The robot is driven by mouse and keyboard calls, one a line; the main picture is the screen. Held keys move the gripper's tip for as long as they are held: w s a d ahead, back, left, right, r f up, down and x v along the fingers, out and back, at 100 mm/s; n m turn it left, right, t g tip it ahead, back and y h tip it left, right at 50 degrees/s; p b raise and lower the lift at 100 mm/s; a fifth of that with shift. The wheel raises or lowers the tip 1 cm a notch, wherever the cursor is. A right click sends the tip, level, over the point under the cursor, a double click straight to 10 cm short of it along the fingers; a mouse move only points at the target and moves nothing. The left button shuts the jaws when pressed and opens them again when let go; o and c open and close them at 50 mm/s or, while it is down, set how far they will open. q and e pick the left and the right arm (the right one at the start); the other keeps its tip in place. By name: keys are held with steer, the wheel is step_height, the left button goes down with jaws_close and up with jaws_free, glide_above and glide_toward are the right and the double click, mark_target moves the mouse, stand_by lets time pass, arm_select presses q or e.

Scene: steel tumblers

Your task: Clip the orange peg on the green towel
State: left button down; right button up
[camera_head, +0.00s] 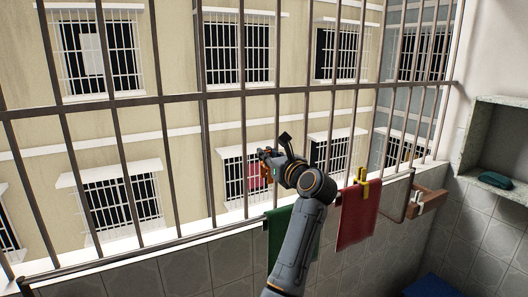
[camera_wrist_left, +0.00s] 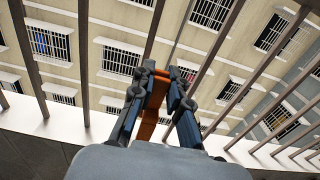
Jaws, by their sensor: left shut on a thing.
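My left gripper (camera_head: 268,160) is raised in front of the window bars, above the rail. In the left wrist view its fingers (camera_wrist_left: 157,82) are shut on the orange peg (camera_wrist_left: 149,117), which lies between them. The green towel (camera_head: 279,240) hangs over the rail, below the gripper and apart from it. My left forearm hides part of the towel. My right gripper is in neither view.
A red towel (camera_head: 356,222) hangs to the right with a yellow peg (camera_head: 362,179) at its top. Metal bars stand behind the rail (camera_head: 150,254). A wooden holder (camera_head: 430,203) is farther right. A wall niche (camera_head: 500,150) holds a dark green item (camera_head: 495,180).

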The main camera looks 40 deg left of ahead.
arm_select(q)
steer(key=shift+s+d+r, duration=0.1)
steer(key=shift+s+d, duration=0.05)
steer(key=shift+d, duration=0.3)
steer(key=shift+s+d, duration=0.15)
steer(key=shift+d, duration=0.2)
steer(key=shift+p+v, duration=0.6)
steer(key=shift+v, duration=4.25)
steer(key=shift+f+b, duration=2.3)
steer(key=shift+f, duration=0.6)
steer(key=c, duration=1.3)
jaws_free()
steer(key=shift+o, duration=0.4)
